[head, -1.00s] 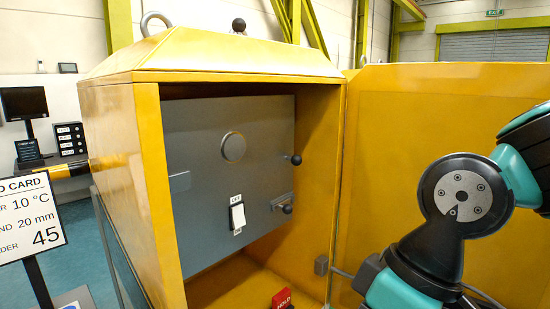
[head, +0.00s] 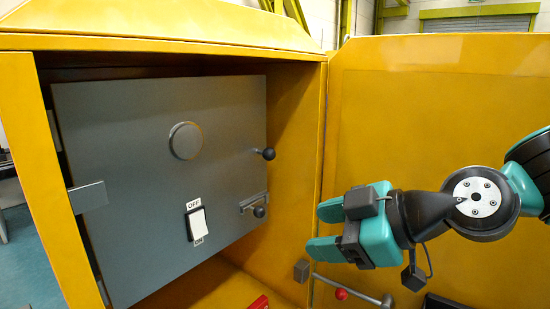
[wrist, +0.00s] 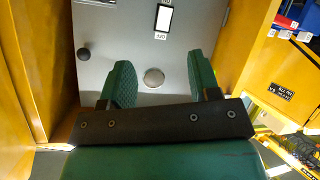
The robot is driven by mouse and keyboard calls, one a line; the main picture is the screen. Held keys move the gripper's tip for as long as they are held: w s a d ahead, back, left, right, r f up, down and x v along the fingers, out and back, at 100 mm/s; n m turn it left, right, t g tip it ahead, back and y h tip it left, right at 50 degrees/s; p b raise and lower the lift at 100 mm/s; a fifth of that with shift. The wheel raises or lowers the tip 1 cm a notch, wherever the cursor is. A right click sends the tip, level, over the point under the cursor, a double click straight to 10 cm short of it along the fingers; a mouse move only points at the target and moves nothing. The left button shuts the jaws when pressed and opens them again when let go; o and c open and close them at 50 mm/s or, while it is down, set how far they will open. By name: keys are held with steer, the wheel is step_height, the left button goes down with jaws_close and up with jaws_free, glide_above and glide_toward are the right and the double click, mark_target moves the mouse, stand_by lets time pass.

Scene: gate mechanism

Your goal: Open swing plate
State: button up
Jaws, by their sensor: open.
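The grey swing plate (head: 130,160) stands inside the yellow cabinet (head: 322,120). It carries a round disc (head: 185,141), an OFF/ON rocker switch (head: 197,224), a black ball knob (head: 266,154) at its right edge, and a latch with a second knob (head: 259,211) below that. My gripper (head: 325,230) is open and empty, to the right of the plate and apart from the knobs, its fingers pointing left. In the wrist view, the plate (wrist: 110,30) appears turned over beyond the spread fingers, with the disc (wrist: 153,77) between them and one black knob (wrist: 83,54) at the left.
The cabinet's yellow door (head: 430,110) stands wide open behind my arm. A rod with a red ball (head: 341,294) lies low below my gripper. A red item (head: 260,302) shows at the cabinet floor, cut off by the picture edge. A grey tab (head: 88,197) overlaps the plate's left edge.

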mark_target(274, 155)
steer(key=w+d+r+n+t, duration=0.2)
steer(key=w+r+n+t, duration=0.15)
steer(key=w+t, duration=0.5)
steer(key=shift+m+g+y, duration=0.25)
steer(key=shift+g+y, duration=0.15)
steer(key=shift+g, duration=0.25)
steer(key=p+x, duration=0.5)
steer(key=x, duration=0.3)
steer(key=p+x, duration=0.5)
steer(key=x, duration=0.3)
steer(key=shift+w+d+r+p, duration=0.1)
steer(key=shift+w+r+p, duration=0.05)
steer(key=shift+w+p, duration=0.25)
steer(key=shift+w+a, duration=0.45)
steer(key=shift+w, duration=0.1)
steer(key=shift+f, duration=0.2)
jaws_close()
